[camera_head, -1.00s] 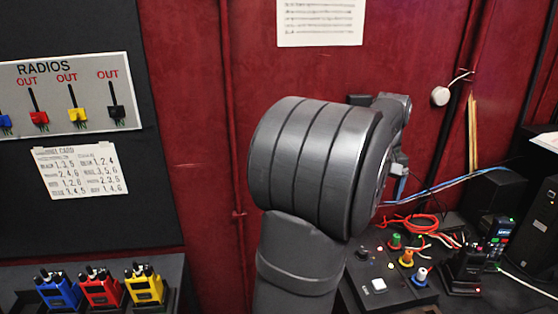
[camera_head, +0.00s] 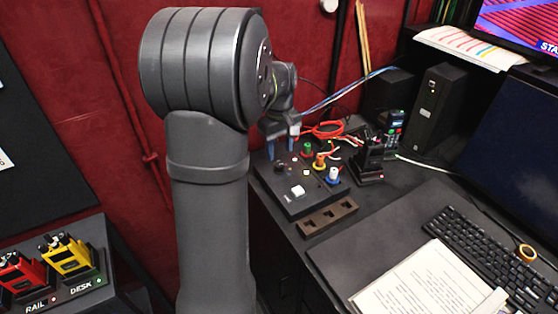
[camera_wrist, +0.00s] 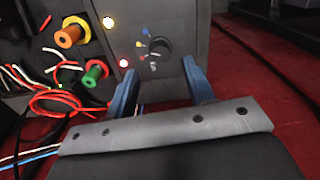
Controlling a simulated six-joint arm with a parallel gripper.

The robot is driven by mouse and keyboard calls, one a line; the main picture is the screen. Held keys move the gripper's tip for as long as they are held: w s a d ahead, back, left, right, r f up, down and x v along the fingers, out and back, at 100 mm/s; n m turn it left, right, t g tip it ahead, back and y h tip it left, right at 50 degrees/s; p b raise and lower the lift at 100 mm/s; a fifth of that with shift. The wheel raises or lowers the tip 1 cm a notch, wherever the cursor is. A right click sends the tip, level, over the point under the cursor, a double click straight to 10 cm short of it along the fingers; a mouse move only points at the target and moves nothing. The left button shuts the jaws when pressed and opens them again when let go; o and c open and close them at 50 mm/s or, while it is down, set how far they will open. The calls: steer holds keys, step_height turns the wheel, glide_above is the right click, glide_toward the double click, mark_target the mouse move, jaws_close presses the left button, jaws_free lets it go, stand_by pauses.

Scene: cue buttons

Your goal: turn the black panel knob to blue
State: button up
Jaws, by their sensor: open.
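The black panel knob (camera_wrist: 159,48) shows in the wrist view on the dark button panel (camera_wrist: 190,35), with small blue, yellow and red marks on its left side. I cannot tell which mark it points to. In the head view the panel (camera_head: 314,205) lies on the desk, and the knob (camera_head: 280,166) is small there. My gripper (camera_wrist: 160,68) is open, its two blue fingers apart on either side of the knob and short of it in the picture. The gripper (camera_head: 282,143) also shows above the panel's back left in the head view. Nothing is between the fingers.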

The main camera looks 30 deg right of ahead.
mark_target(280, 165)
steer(key=shift+f, duration=2.65)
steer(key=c, duration=1)
